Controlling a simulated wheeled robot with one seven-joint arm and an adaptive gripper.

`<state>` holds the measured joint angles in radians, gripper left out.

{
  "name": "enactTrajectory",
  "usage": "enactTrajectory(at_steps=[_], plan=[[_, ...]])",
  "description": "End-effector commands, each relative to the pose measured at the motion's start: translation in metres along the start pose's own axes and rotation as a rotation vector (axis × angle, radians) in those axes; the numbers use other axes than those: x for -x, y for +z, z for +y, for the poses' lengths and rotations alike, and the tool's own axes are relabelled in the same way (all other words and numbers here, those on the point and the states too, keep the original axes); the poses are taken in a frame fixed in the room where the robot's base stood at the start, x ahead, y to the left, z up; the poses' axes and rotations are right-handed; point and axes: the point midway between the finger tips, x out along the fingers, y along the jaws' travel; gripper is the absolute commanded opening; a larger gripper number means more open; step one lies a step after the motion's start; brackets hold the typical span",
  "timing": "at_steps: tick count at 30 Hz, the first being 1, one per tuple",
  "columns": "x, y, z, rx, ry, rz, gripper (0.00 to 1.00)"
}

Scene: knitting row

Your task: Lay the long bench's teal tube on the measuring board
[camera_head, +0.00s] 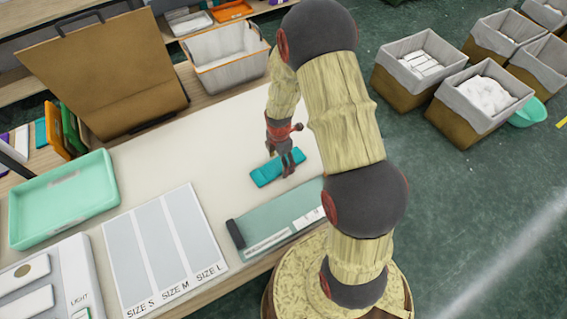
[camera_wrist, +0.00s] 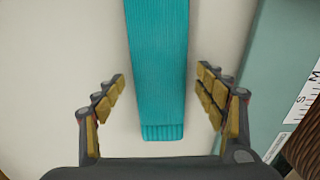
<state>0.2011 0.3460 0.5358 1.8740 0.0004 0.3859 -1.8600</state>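The teal tube (camera_head: 266,173) lies flat on the long bench's pale top, under my gripper. In the wrist view the ribbed teal tube (camera_wrist: 158,70) runs from the top edge to a ribbed end between my fingers. My gripper (camera_head: 287,170) is open, and in the wrist view its fingers (camera_wrist: 160,92) stand apart on either side of the tube with gaps to both. The measuring board (camera_head: 280,222) is a grey-green board with a dark bar at its left end, just in front of the tube. Part of it shows at the right of the wrist view (camera_wrist: 268,75). My arm hides its right part.
A board marked SIZE S, M, L (camera_head: 160,250) lies left of the measuring board. A mint tray (camera_head: 62,200) and a light panel (camera_head: 45,285) are farther left. A white bin (camera_head: 225,58) and a brown folder (camera_head: 105,75) stand at the back. Lined boxes (camera_head: 480,100) stand on the floor at right.

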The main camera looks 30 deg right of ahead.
Motion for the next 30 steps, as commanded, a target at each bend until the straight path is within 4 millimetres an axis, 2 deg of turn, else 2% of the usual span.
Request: enactTrajectory(at_steps=[16,25,30], plan=[[0.000,0.000,0.000,0.000,0.000,0.000,0.38],[0.002,0.000,0.000,0.000,0.001,0.000,0.38],[0.015,0.000,0.001,0.000,0.004,-0.001,0.38]])
